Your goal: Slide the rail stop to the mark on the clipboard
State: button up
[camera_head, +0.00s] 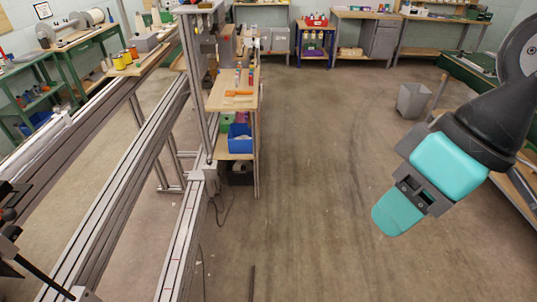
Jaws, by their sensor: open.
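My gripper (398,213) is at the right of the view, with teal fingers pointing down and left over bare floor. It is open, and nothing shows in it. A long metal rail (184,232) with small reddish marks along it runs down the left of the view, well apart from my gripper. A grey block (204,178) sits on this rail at the foot of an upright post; I cannot tell whether it is the rail stop. I cannot make out a clipboard or a mark on one.
More long rails (118,195) run parallel at the left. A wooden-topped bench (228,103) holds small tools, with a blue bin (240,138) below. A grey waste bin (412,101) stands at the right. The floor (310,160) between is clear.

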aim_at(209, 173)
jog(key=z, duration=0.4)
jog(key=i, duration=1.7)
jog(key=u, duration=0.35)
jog(key=i, duration=1.05)
jog(key=u, duration=0.45)
